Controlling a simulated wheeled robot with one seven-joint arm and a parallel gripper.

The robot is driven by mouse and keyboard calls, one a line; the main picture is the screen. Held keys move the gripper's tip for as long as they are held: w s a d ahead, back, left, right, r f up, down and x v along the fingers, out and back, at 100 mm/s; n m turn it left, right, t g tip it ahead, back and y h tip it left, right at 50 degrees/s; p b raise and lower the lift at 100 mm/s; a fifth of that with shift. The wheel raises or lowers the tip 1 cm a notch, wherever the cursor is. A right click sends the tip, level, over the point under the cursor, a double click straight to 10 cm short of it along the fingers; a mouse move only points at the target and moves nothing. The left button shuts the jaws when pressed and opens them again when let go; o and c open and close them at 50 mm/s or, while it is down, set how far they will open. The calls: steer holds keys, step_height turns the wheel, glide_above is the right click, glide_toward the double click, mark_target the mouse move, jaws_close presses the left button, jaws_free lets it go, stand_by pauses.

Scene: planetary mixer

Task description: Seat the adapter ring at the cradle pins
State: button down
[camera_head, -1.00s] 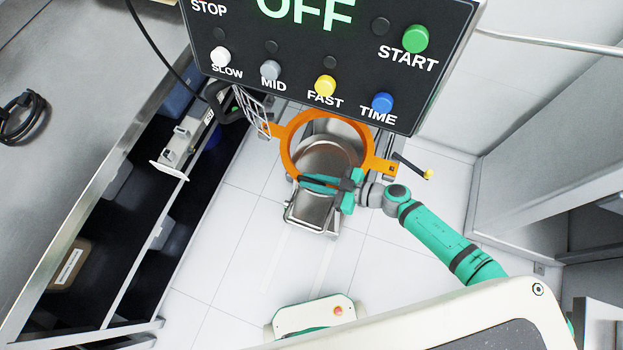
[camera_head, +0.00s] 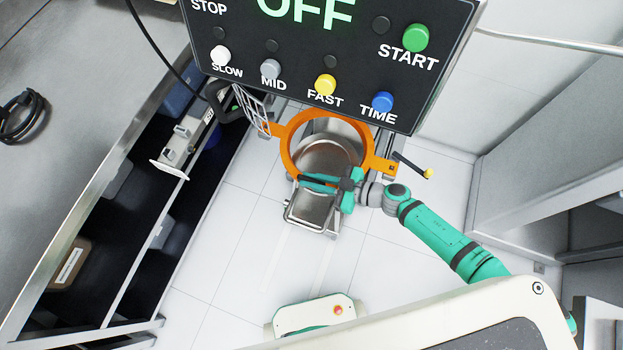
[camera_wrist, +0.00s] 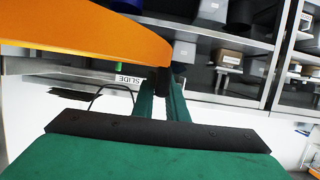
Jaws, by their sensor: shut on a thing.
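The orange adapter ring (camera_head: 285,152) lies below the control panel, with a flat lug on its left and right sides. My gripper (camera_head: 312,182) is at the ring's near edge, shut on it. In the wrist view the ring (camera_wrist: 90,32) is a broad orange band across the upper left, running to the green fingers of my gripper (camera_wrist: 165,88). A metal mixer part (camera_head: 325,160) shows through the ring. I cannot make out the cradle pins or tell whether the lugs touch them.
The control panel (camera_head: 330,62), reading OFF, hangs over the ring's far side. A wire guard (camera_head: 252,110) is at its left, and a yellow-tipped lever (camera_head: 428,173) at its right. A steel counter with shelves (camera_head: 110,200) stands left. The floor (camera_head: 230,260) nearby is open.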

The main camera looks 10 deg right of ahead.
steer(key=c, duration=1.7)
jaws_free()
steer(key=v, duration=1)
steer(key=shift+s+d+r, duration=0.25)
